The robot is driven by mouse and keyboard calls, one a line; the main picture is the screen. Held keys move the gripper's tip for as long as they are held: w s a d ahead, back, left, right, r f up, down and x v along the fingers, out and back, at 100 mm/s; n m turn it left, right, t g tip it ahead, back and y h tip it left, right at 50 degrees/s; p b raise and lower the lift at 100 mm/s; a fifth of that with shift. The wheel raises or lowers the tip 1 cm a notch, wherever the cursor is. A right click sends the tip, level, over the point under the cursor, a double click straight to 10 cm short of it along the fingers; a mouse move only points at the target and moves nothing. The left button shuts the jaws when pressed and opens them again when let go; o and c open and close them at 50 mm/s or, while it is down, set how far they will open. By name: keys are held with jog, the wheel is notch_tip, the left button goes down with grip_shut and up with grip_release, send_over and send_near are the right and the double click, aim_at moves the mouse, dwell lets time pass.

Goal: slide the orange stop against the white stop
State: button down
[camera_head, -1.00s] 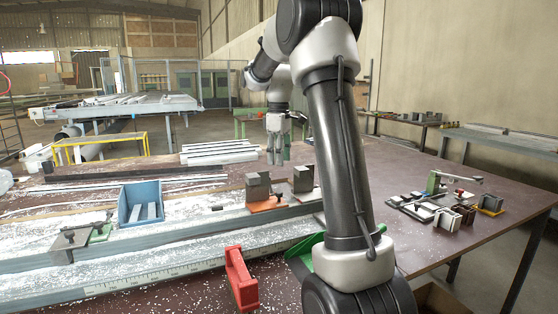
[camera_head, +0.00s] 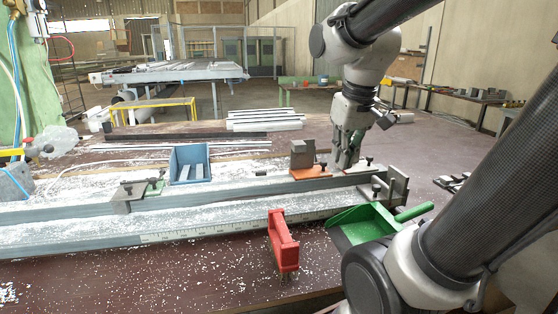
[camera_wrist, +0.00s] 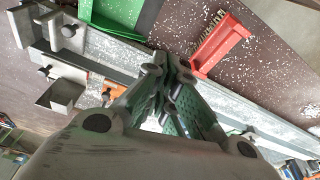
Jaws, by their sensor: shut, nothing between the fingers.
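The orange stop (camera_head: 311,173) sits on the long rail, with a brown block on its orange base. The white stop (camera_head: 357,169) is just to its right, a pale base with a dark knob, partly hidden by my gripper. My gripper (camera_head: 344,166) points down with its fingers shut and empty, close to the white stop. The gap between the stops is hard to judge. In the wrist view, the white stop's plate (camera_wrist: 68,66) shows to the left of my gripper (camera_wrist: 158,66). A bit of the orange stop (camera_wrist: 113,88) shows beside my gripper, mostly hidden.
A grey end block (camera_head: 398,186) stands at the rail's right end. A green dustpan (camera_head: 362,223) and red brush (camera_head: 283,240) lie in front. White chips litter the rail and table.

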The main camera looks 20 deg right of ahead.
jog(key=s+a+f, duration=0.2)
jog(key=s+a, duration=0.1)
jog(key=w+a+f+n+g+h, duration=0.1)
jog(key=w+a+n+h, duration=0.3)
jog(key=w, duration=0.7)
jog(key=w+a+f+n+g+h, duration=0.25)
jog(key=w+n, duration=0.35)
jog(key=w, duration=0.6)
jog(key=w+a+n+g+h, duration=0.15)
jog(key=w+a+n, duration=0.35)
jog(key=w, duration=0.6)
send_near(292, 169)
notch_tip(292, 169, down, 3)
jog(key=shift+s+d+f+n+t+h, duration=0.1)
jog(key=shift+s+d+n+t+h, duration=0.1)
jog(key=shift+d, duration=0.4)
jog(key=shift+s+d+f+n+t+h, duration=0.1)
jog(key=shift+d+n, duration=0.1)
jog(key=shift+d, duration=0.35)
jog(key=shift+s+d, duration=0.2)
jog(key=shift+d, duration=0.95)
jog(key=shift+s+d, duration=0.2)
jog(key=shift+d, duration=0.9)
